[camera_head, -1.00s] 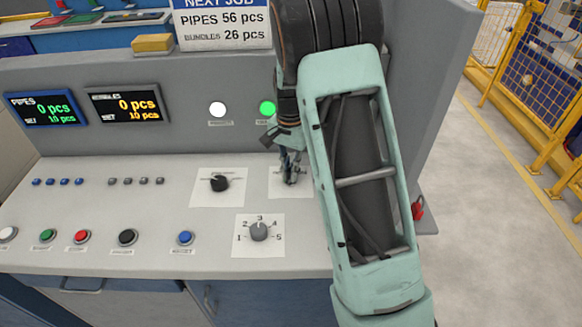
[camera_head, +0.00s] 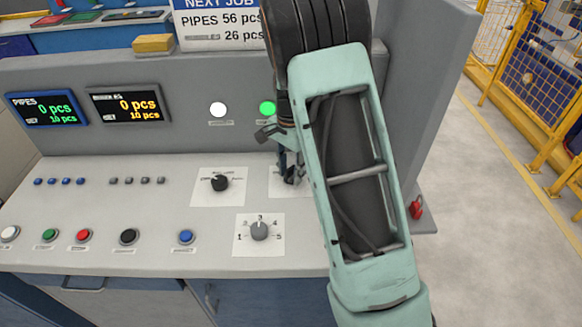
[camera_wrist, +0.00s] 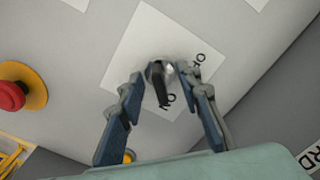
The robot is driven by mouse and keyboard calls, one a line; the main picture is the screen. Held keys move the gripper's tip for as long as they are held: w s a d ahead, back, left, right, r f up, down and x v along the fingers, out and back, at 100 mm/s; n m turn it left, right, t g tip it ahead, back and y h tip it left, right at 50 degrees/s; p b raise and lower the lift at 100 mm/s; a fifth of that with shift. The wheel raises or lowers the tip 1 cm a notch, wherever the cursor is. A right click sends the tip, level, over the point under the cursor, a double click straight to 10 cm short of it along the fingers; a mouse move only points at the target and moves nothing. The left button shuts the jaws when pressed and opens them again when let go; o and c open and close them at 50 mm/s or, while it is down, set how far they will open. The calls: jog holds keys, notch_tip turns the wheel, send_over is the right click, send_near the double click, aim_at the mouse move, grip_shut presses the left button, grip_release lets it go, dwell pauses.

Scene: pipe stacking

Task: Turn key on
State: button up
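The key switch sits on a white label (camera_wrist: 140,50) on the control panel. Its black key (camera_wrist: 158,84) and silver lock (camera_wrist: 170,69) show in the wrist view, with ON and OFF printed beside them. The key's dark end lies close to the word ON. My gripper (camera_wrist: 164,76) is open, its two blue-grey fingers apart on either side of the key with clear gaps. In the head view, my gripper (camera_head: 287,162) is over the same label (camera_head: 277,188), and my arm covers much of it. The key's dark part (camera_head: 291,178) is barely visible there.
A black selector knob (camera_head: 220,183) is left of the key, and a numbered dial (camera_head: 259,231) is in front. A red emergency button (camera_wrist: 12,95) is at the left in the wrist view. White (camera_head: 217,109) and green (camera_head: 268,108) lamps are on the upright panel.

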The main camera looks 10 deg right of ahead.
aim_at(290, 168)
notch_tip(290, 168, up, 7)
jog(key=p, duration=0.5)
dwell(0.4)
dwell(0.4)
